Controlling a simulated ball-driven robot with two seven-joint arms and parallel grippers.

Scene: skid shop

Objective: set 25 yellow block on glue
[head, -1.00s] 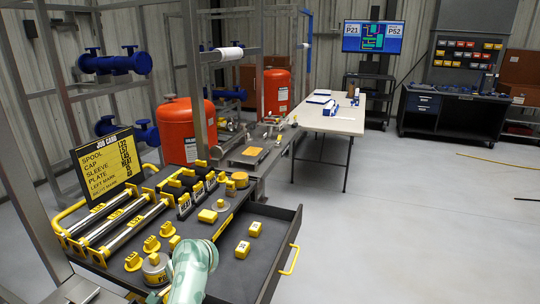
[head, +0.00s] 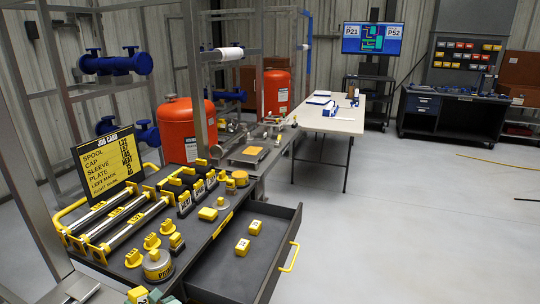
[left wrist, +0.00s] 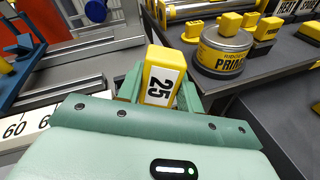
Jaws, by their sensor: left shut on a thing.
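A yellow block (left wrist: 162,72) with a white label reading 25 is held between the green fingers of my left gripper (left wrist: 160,92) in the left wrist view. The block also shows at the bottom edge of the head view (head: 137,294), left of the drawer and in front of the tool bench. Nothing is marked as glue; an orange square patch (head: 255,151) lies on a grey plate on the bench behind. I cannot tell whether that is the glue. My right gripper is in neither view.
A primer tin (head: 157,263) stands at the bench's near edge, beside yellow-handled pieces. The open drawer (head: 225,268) holds two yellow blocks (head: 255,227). A job card (head: 107,162) stands at left. A white strip with numbers (left wrist: 25,126) lies left of the gripper.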

